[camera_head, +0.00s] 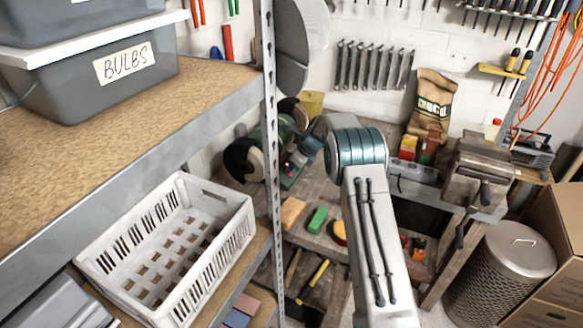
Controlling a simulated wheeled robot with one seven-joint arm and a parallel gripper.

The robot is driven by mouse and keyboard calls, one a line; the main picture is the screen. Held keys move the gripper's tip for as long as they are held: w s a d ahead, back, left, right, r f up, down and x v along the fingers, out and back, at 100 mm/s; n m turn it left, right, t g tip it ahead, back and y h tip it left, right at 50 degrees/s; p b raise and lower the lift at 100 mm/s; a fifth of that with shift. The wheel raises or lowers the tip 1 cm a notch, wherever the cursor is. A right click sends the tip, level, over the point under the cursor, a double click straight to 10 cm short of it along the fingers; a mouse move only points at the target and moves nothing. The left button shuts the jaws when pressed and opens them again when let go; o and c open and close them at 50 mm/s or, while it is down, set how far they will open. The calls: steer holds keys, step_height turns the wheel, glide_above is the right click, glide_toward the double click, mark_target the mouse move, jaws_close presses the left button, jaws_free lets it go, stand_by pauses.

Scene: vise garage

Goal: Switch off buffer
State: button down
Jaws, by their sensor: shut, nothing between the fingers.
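The buffer (269,134) stands on the workbench behind the shelf post, at the left end of the bench. It has a dark green body and a round wheel (241,160) at its left end. A small base with red and green spots (289,173) shows at its front right, perhaps its switch. My gripper (294,164) is small and dark in the head view, shut and empty, close to this base. I cannot tell whether it touches it. My arm comes from the front and partly hides the bench and the buffer's right side.
A metal shelf with a grey bin (100,75) and a white crate (128,249) fills the left; its upright post (271,130) stands near the buffer. A green block (317,220) and a vise (474,172) are on the bench. A metal trash can (500,267) stands right.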

steer(key=shift+s+d+f, duration=0.2)
steer(key=shift+s+f, duration=0.25)
steer(key=shift+f, duration=0.35)
steer(key=shift+d+r, duration=0.15)
steer(key=shift+r, duration=0.1)
steer(key=w+v, duration=0.1)
steer(key=v, duration=1.3)
steer(key=shift+a+r, duration=0.25)
steer(key=shift+r, duration=0.25)
steer(key=shift+s, duration=0.1)
